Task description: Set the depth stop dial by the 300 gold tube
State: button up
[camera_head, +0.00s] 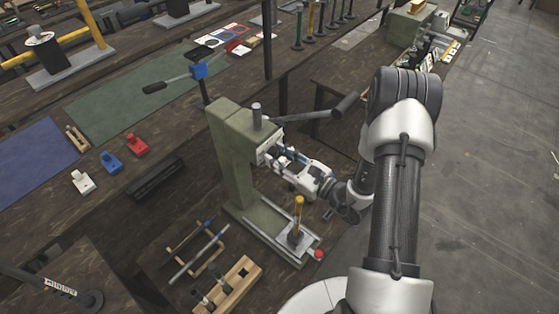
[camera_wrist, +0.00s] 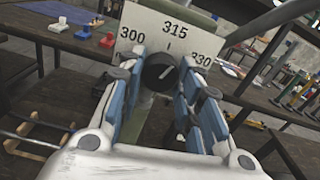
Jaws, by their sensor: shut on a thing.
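The dial (camera_wrist: 160,72) is a dark round knob with a short pale line slanting up to the right. The white scale plate (camera_wrist: 150,24) behind it reads 300, 315 and 330 from left to right. My gripper (camera_wrist: 158,82) has its blue-padded fingers on both sides of the knob, shut on it. In the head view my gripper (camera_head: 277,158) is at the head of the olive green press (camera_head: 233,160), hiding most of the plate. A gold tube (camera_head: 299,212) stands upright on a small block on the press base, below my gripper.
The press lever (camera_head: 318,114) sticks out to the right above my gripper. A red knob (camera_head: 319,254) sits at the base's front corner. A wooden rack (camera_head: 241,283) and a rod stand (camera_head: 200,254) are left of the base. Red, blue and white blocks (camera_head: 110,162) lie farther left.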

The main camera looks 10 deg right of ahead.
jog(key=n+b, duration=0.4)
jog(key=n, duration=0.1)
jog(key=shift+f+n, duration=0.2)
jog(key=shift+n, duration=0.1)
jog(key=n+b, duration=0.6)
jog(key=n, duration=0.1)
jog(key=shift+r+n+b, duration=0.15)
jog(key=shift+n+b, duration=0.2)
jog(key=shift+n, duration=1.15)
jog(key=o, duration=1.1)
jog(key=shift+d, duration=0.1)
